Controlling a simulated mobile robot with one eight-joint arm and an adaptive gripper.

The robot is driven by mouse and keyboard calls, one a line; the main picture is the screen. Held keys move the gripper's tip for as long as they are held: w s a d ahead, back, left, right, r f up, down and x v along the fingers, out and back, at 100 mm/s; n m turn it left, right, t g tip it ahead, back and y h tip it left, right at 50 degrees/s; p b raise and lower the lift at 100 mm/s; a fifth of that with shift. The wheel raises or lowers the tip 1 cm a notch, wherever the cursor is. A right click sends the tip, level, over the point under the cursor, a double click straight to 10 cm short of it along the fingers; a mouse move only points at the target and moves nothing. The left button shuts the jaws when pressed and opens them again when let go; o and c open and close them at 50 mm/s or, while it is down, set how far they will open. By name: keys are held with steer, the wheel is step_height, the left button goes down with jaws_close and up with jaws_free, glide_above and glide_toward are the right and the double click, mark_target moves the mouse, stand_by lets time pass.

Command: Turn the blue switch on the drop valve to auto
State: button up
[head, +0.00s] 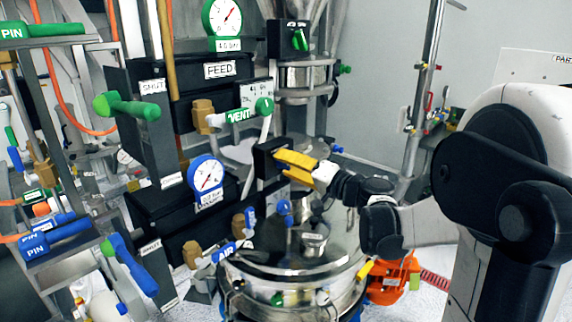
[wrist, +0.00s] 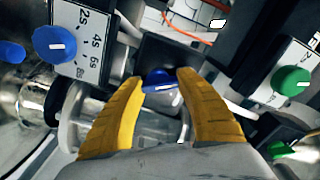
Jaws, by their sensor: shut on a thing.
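The blue switch (wrist: 160,78) sits on a dark box, which shows in the head view as a small black box (head: 266,160) left of my gripper. A short white mark shows on the switch. My gripper (wrist: 162,83) has two yellow fingers, one on each side of the switch, and is shut on it. In the head view my gripper (head: 292,163) reaches the box from the right, and its fingers hide the switch. No auto label is readable, so I cannot tell which position the switch points to.
A blue timer dial (wrist: 55,44) is at the left in the wrist view, and a green dial (wrist: 291,81) at the right. A blue-rimmed gauge (head: 206,174) and green vent handle (head: 243,115) stand left of the arm. A round steel vessel (head: 290,272) lies below.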

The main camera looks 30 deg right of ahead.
steer(key=o, duration=1.2)
steer(key=shift+w, duration=0.1)
steer(key=v, duration=1.2)
